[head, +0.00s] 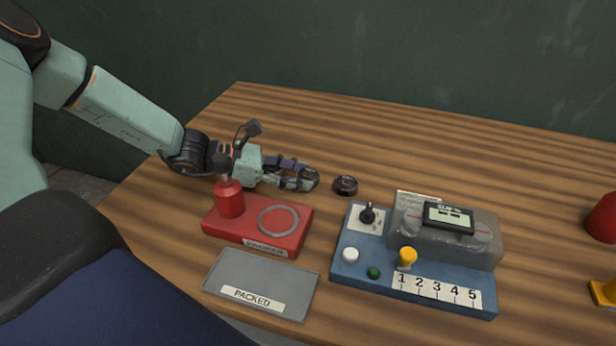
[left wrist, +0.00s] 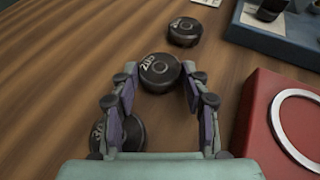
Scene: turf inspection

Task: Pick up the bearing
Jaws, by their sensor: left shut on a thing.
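My left gripper (head: 300,176) reaches in from the left, low over the wooden table behind the red tray. In the left wrist view its two fingers (left wrist: 160,84) are shut on a dark round bearing (left wrist: 160,72) with pale markings on top. The held bearing (head: 309,180) also shows at the fingertips in the head view. I cannot tell whether it touches the table. A second dark bearing (head: 345,185) lies just right of the gripper; it also shows in the left wrist view (left wrist: 184,32). A third bearing (left wrist: 121,134) is partly hidden behind a finger. My right gripper is not in view.
The red tray (head: 227,237) bears a red bottle (head: 230,199) and a metal ring (head: 279,207). A grey plate marked PACKED (head: 265,275) lies in front. A blue instrument (head: 345,272) with knobs and a display stands right of the gripper. The table's back (head: 400,140) is clear.

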